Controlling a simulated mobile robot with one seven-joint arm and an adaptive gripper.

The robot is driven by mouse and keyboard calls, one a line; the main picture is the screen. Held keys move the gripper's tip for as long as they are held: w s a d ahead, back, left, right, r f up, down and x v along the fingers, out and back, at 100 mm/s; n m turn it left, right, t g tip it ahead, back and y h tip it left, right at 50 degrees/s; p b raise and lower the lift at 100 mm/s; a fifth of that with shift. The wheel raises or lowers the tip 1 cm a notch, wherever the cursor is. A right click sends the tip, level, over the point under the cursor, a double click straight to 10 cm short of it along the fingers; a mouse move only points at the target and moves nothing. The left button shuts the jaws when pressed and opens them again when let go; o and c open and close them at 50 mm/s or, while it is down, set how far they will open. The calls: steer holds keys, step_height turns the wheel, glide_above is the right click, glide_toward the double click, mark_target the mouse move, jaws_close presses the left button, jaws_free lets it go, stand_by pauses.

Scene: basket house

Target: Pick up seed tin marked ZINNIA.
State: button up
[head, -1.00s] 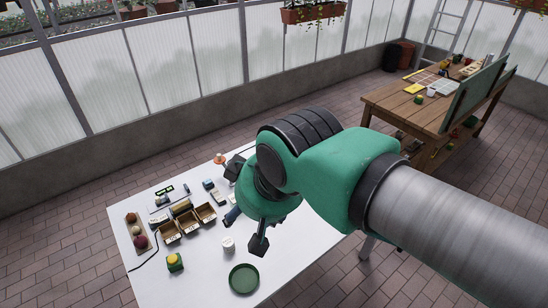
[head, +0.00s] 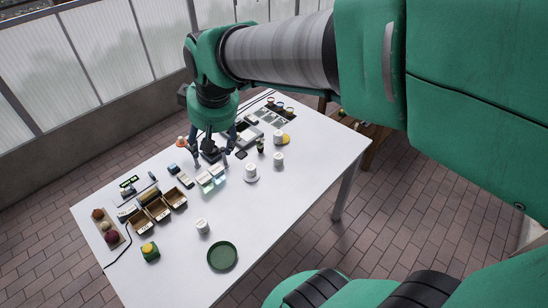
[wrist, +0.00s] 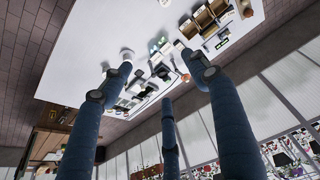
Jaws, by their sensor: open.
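I cannot read ZINNIA on anything, so I cannot tell which thing is the marked seed tin. Several white, tin-like containers stand on the table: one at the front (head: 203,226), one near the middle (head: 251,172), one to its right (head: 278,160), and one farther back (head: 281,138). Small flat boxes (head: 187,180) lie left of the middle. My gripper (head: 210,158) points down above the back part of the white table, with its fingers spread and nothing seen between them. In the wrist view its blue fingers (wrist: 168,80) stand apart over the table.
Brown open boxes (head: 159,209) and a tray of round things (head: 107,229) stand at the left. A green round dish (head: 222,256) and a green block with a yellow top (head: 150,251) lie at the front. The table's front right (head: 300,205) is clear.

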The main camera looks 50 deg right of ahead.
steer(key=w+d+f+g, duration=0.1)
steer(key=w+d+f, duration=0.4)
steer(key=w+d, duration=0.4)
steer(key=m+g+p, duration=0.1)
steer(key=m+g, duration=0.1)
glide_above(279, 156)
step_height(279, 156, down, 26)
steer(key=f, duration=0.1)
steer(key=shift+s+r, duration=0.3)
steer(key=shift+s, duration=0.15)
steer(key=shift+f, duration=0.2)
steer(key=f, duration=0.5)
steer(key=w+f, duration=0.1)
steer(key=f, duration=0.2)
steer(key=shift+f+b, duration=0.1)
steer(key=shift+b, duration=0.25)
steer(key=shift+f, duration=0.1)
steer(key=shift+w+f+b, duration=0.15)
steer(key=shift+f+b, duration=0.3)
steer(key=shift+f, duration=2.05)
